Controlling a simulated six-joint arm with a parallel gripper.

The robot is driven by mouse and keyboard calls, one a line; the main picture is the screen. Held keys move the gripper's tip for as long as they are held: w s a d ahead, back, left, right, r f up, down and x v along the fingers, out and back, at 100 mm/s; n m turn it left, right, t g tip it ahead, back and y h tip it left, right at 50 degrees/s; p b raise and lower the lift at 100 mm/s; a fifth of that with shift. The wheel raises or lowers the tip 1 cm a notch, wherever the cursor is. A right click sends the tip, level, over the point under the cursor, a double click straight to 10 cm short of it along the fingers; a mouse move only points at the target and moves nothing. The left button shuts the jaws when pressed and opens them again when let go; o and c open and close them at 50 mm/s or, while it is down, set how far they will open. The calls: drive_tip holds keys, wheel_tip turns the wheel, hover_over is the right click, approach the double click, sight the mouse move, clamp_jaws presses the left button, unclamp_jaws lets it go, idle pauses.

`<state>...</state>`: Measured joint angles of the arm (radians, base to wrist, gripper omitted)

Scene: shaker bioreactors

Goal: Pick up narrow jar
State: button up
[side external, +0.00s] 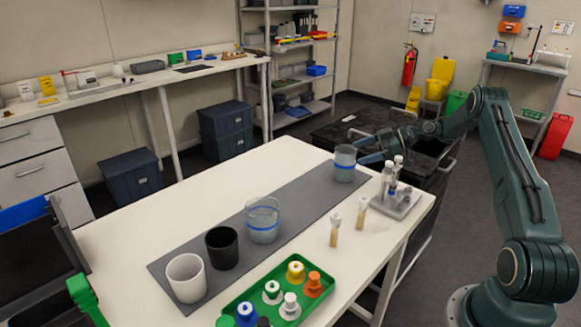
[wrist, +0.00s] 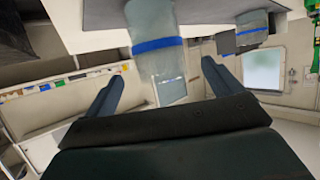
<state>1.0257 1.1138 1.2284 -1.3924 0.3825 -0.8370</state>
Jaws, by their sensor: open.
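The narrow jar (side external: 345,163) is clear with a blue band and stands upright at the far right end of the grey mat (side external: 318,190). My gripper (side external: 361,148) is beside it, low and roughly level, with its fingers pointing toward the jar. In the wrist view the gripper (wrist: 162,72) is open, and the jar (wrist: 153,25) shows between the two fingers, with visible room on both sides. It is not clamped. How deep the jar sits between the fingers is hard to tell.
A wider blue-banded jar (side external: 262,222), a black cup (side external: 222,246) and a white cup (side external: 186,278) stand along the mat. A grey rack (side external: 402,207) with vials is close to the narrow jar. Two vials stand nearby. A green tray (side external: 246,296) holds several capped bottles.

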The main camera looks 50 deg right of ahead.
sight(335, 160)
drive_tip(key=shift+x, duration=3.15)
drive_tip(key=shift+f, duration=0.1)
drive_tip(key=shift+s, duration=0.1)
drive_tip(key=c, duration=1.3)
